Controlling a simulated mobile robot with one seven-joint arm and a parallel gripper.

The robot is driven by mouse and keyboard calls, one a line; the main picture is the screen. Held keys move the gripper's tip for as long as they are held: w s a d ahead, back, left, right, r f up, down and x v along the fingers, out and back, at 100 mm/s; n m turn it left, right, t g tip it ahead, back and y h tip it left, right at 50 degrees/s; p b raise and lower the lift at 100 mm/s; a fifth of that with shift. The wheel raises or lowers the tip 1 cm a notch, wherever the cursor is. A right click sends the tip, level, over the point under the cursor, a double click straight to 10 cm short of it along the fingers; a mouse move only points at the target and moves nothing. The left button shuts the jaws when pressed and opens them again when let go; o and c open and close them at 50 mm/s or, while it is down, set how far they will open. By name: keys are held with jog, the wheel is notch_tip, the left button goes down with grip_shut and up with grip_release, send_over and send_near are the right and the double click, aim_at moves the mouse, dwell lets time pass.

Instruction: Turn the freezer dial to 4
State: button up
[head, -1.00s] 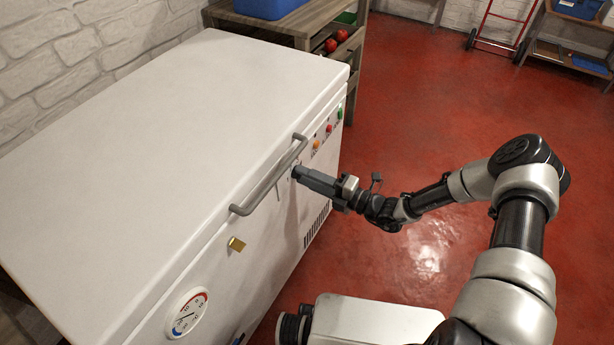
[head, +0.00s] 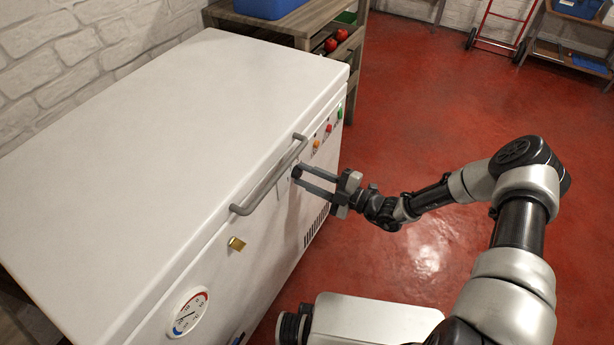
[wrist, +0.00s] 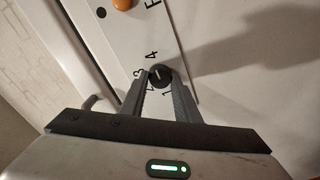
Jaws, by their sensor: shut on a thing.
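The freezer (head: 150,120) is a white chest with a grey handle (head: 270,180) along its front edge. Its small black dial (wrist: 160,75) has a pale mark; the numbers 4, 3 and 1 show around it in the wrist view, with others partly hidden by a finger. I cannot read exactly which number the mark points to. In the head view the dial (head: 297,171) is a dark spot on the front panel below the handle. My gripper (wrist: 161,81) is shut on the dial, one finger on each side. It also shows in the head view (head: 301,176).
Orange (head: 316,144), red and green buttons or lights sit on the panel beyond the dial. A brass padlock (head: 236,243) and a round gauge (head: 187,312) are on the near front. A wooden shelf (head: 300,25) stands behind.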

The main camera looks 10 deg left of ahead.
dwell(0.4)
jog(key=o, duration=1)
jog(key=p+v, duration=0.1)
jog(key=v, duration=1.6)
jog(key=shift+s+d+p, duration=0.15)
jog(key=shift+d+p, duration=0.05)
jog(key=shift+p, duration=0.2)
